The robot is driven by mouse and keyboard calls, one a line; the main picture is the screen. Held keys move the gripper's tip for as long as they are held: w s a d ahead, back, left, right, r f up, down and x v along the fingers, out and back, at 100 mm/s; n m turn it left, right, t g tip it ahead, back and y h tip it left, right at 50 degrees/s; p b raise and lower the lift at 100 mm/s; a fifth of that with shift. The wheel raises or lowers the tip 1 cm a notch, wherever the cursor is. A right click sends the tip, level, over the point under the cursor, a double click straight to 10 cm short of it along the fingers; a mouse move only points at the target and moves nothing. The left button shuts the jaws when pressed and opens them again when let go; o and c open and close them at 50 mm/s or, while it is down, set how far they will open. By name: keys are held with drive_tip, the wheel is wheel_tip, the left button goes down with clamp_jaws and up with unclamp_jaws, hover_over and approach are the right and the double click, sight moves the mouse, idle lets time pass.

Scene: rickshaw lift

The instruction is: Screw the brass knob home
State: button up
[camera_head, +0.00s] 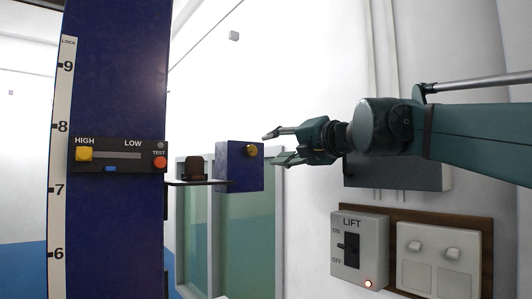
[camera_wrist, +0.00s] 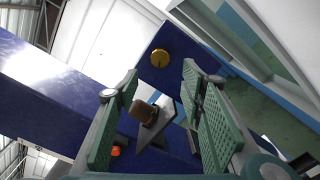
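The brass knob (camera_head: 250,151) sits on the face of a blue box (camera_head: 240,176) beside the blue column. In the wrist view the round brass knob (camera_wrist: 160,58) shows face-on, beyond and between my fingertips, on the blue box (camera_wrist: 186,66). My gripper (camera_head: 270,148) is open and empty, just right of the box in the head view, with its fingers pointing left towards the knob. In the wrist view my gripper's green finger pads (camera_wrist: 160,85) stand wide apart. The knob is not touched. I cannot tell how deep it is screwed in.
A blue column (camera_head: 110,220) carries a panel with a yellow HIGH/LOW slider (camera_head: 84,154) and an orange TEST button (camera_head: 160,162). A brown object (camera_head: 195,168) stands on a thin shelf beside the box. A LIFT switch box (camera_head: 352,247) with a lit red lamp is below my arm.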

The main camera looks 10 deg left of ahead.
sight(252, 151)
drive_tip(key=a+m+b, duration=0.1)
drive_tip(key=m, duration=1)
drive_tip(key=w+m+b, duration=0.1)
drive_tip(key=m, duration=0.9)
drive_tip(key=w+a+m+b, duration=0.1)
drive_tip(key=m, duration=1)
drive_tip(key=shift+w+a+f+m, duration=0.2)
drive_tip(key=shift+a+m, duration=0.1)
drive_tip(key=shift+a, duration=0.1)
drive_tip(key=shift+p+x, duration=0.6)
drive_tip(key=shift+x, duration=3.25)
